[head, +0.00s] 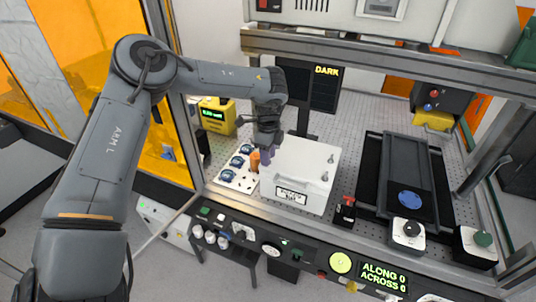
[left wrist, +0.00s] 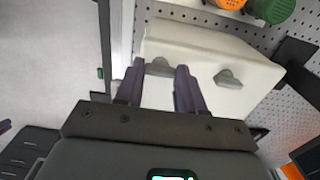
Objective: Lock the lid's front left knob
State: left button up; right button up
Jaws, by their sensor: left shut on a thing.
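The white box lid (head: 305,165) sits on the perforated table, with a label on its front face. My left gripper (head: 266,158), with purple fingers, is down at the lid's left side. In the left wrist view its fingers (left wrist: 160,82) are on either side of the grey front left knob (left wrist: 160,67) and shut on it. Another grey knob (left wrist: 228,79) on the lid (left wrist: 205,45) stands free to the right there. Two more knobs show on the lid's right side in the head view, one at the front (head: 325,177). The gripper hides the left knobs there.
A red-topped switch (head: 345,208) and a dark stage with a blue disc (head: 409,199) are on the right. A control panel (head: 300,257) runs along the front.

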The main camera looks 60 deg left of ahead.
pick_arm(q)
jog(key=shift+m, duration=0.4)
jog(key=m, duration=0.7)
jog(key=shift+r, duration=0.1)
jog(key=m, duration=0.6)
jog(key=shift+m, duration=1.8)
jog(key=o, duration=1)
